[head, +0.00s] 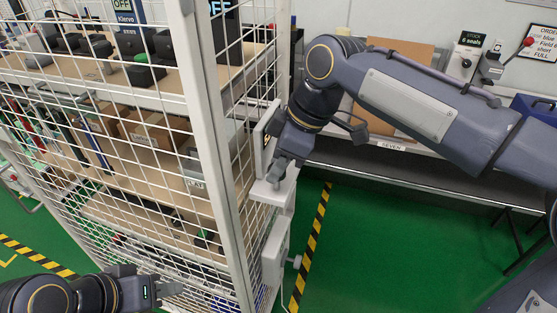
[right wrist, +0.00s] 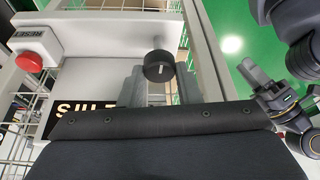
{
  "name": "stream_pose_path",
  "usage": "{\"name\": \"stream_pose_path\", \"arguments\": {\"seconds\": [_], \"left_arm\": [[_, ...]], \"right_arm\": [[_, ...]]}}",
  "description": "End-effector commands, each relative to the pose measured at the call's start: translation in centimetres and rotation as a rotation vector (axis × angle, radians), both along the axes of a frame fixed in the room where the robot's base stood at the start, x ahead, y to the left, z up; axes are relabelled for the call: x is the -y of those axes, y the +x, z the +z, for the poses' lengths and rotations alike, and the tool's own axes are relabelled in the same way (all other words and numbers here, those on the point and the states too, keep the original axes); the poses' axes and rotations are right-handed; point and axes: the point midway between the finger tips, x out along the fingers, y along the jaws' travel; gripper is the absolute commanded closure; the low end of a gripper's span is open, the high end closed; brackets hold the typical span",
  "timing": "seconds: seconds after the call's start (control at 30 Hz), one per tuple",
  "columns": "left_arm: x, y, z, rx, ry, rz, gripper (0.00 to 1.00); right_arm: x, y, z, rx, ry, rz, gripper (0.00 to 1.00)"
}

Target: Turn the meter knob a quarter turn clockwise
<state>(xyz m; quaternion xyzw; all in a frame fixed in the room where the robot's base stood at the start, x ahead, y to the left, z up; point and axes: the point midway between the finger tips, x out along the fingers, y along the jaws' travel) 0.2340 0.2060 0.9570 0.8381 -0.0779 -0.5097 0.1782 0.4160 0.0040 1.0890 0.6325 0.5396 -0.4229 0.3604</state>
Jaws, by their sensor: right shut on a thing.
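The knob (right wrist: 158,66) is black and round with a short white mark, pointing roughly up and down in that picture. My right gripper (head: 279,171) is at the meter and shut on the knob; its grey fingers also show in the right wrist view (right wrist: 157,92). The head view hides the knob. My left gripper (head: 170,289) is low, away from the meter; its finger gap is unclear.
A red button (right wrist: 28,62) sits beside a RESET label near the meter face. The white wire cage (head: 120,195) with shelves of devices fills the left. A pale box (head: 275,250) hangs lower on the cage side. The green floor to the right is open.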

Motion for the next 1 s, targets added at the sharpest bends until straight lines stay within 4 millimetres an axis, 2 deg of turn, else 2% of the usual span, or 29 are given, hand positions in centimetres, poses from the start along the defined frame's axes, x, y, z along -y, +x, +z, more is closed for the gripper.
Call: {"name": "stream_pose_path", "arguments": {"seconds": [0.27,1.0], "left_arm": [[0.0,0.0,0.5,0.0,0.0,0.0,0.64],[0.0,0.0,2.1,0.0,0.0,0.0,0.64]], "right_arm": [[0.0,-0.1,0.2,0.003,-0.001,-0.168,0.93],[-0.3,-0.3,0.2,0.005,0.001,-0.862,0.92]]}}
